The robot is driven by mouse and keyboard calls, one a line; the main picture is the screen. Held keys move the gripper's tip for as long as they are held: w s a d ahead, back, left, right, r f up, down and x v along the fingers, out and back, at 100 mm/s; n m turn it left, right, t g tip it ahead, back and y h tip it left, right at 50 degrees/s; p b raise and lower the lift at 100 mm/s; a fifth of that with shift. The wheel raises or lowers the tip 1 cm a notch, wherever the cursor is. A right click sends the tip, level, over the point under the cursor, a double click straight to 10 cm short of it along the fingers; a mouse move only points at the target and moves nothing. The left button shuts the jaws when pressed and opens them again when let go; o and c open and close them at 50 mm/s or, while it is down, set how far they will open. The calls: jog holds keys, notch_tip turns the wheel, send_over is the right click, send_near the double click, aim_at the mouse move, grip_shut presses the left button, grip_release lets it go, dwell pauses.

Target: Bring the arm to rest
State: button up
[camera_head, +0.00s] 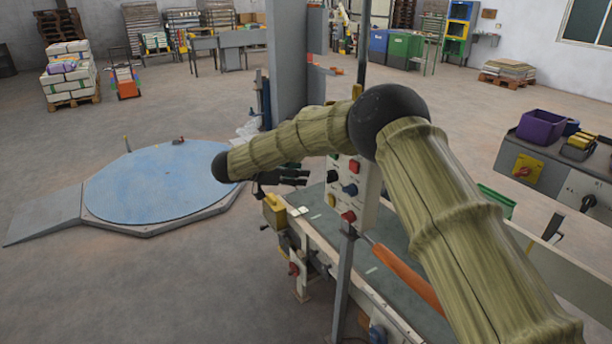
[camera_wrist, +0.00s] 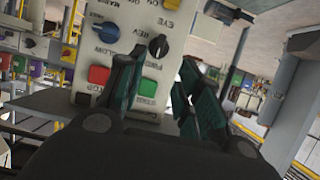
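My arm, in a ribbed olive-green cover with dark joints, reaches from the lower right across the middle of the head view and bends back down at its left end. My gripper (camera_head: 292,177) shows small and dark below the forearm, left of a grey control panel (camera_head: 350,188) with red and dark knobs. In the wrist view, my gripper (camera_wrist: 158,78) has its two green-padded fingers apart, with nothing held between them. The panel (camera_wrist: 118,48) fills the space behind the fingers, with a dark knob, a red button (camera_wrist: 99,75) and a green button (camera_wrist: 147,87). Contact cannot be told.
A conveyor (camera_head: 318,207) runs below the arm, beside a grey post (camera_head: 343,275). A blue round turntable (camera_head: 150,185) with a ramp lies on the floor at left. A side console (camera_head: 562,170) with a purple bin stands at right. Open floor lies at lower left.

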jog(key=shift+s+a+r, duration=0.1)
jog(key=shift+s+a, duration=0.05)
jog(key=shift+a, duration=0.05)
